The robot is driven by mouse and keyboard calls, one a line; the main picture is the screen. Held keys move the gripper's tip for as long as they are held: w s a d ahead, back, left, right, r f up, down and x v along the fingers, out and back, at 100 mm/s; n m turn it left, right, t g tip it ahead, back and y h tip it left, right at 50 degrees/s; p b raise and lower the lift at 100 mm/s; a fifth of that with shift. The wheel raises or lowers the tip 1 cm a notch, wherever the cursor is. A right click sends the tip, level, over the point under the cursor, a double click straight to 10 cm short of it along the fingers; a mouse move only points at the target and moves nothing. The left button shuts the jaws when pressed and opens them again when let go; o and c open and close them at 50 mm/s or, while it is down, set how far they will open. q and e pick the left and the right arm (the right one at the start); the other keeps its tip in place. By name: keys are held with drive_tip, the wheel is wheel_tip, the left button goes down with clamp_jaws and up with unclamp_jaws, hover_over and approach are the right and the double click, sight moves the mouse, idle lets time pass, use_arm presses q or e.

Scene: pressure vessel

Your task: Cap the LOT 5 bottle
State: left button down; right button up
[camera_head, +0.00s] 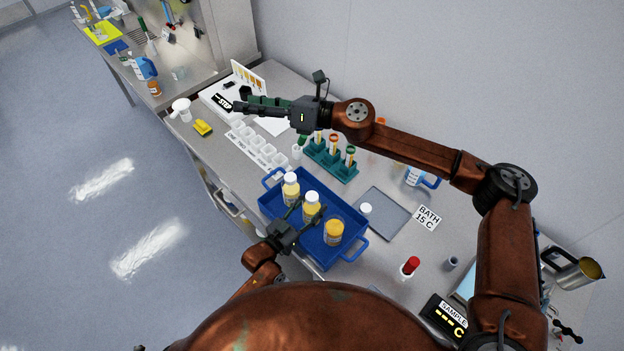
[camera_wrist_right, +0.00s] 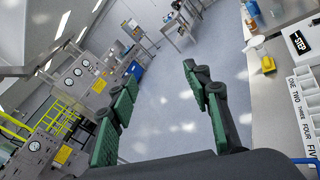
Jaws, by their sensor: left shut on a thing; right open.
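A blue tray (camera_head: 352,215) holds three bottles with yellow contents: a rear bottle (camera_head: 290,187) and a middle bottle (camera_head: 311,206) with white tops, and a front bottle (camera_head: 334,234) with an orange-yellow top and no white cap visible. Their lot labels are not readable. A loose white cap (camera_head: 366,208) lies on the grey pad (camera_head: 385,222), right of the tray. My left gripper (camera_head: 307,212) is shut around the middle bottle, which stands upright in the tray. My right gripper (camera_head: 243,100) is open and empty above the bench; its spread green-padded fingers show in the right wrist view (camera_wrist_right: 160,95).
A teal rack (camera_head: 330,160) with tubes stands behind the tray. A white row of numbered wells (camera_head: 258,148) lies to its left. A yellow block (camera_head: 203,128), a red-capped item (camera_head: 410,266) and a blue-handled beaker (camera_head: 418,176) are also on the bench.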

drive_tip(key=w+d+r+m+t+h, duration=0.25)
drive_tip(key=w+m+t, duration=0.35)
drive_tip(key=w+m, duration=0.4)
drive_tip(key=w+d+f+m+g+h, duration=0.1)
drive_tip(key=w+d+f+m+h, duration=0.15)
drive_tip(key=f, duration=0.35)
drive_tip(key=w+d+f+m+h, duration=0.1)
drive_tip(key=f+h, duration=0.3)
drive_tip(key=f, duration=0.1)
drive_tip(key=s+d+f+g+h, duration=0.2)
drive_tip(key=s+f+g, duration=0.1)
drive_tip(key=s+f, duration=0.2)
drive_tip(key=s+d+f+g+h, duration=0.3)
drive_tip(key=s+f, duration=0.2)
drive_tip(key=s, duration=0.2)
drive_tip(key=s+d+f+g+h, duration=0.2)
drive_tip(key=s+d+f+g, duration=0.1)
drive_tip(key=s+f, duration=0.3)
drive_tip(key=shift+s+d+g, duration=0.25)
drive_tip(key=shift+s+g, duration=0.1)
drive_tip(key=shift+g, duration=0.15)
drive_tip(key=shift+f, duration=0.1)
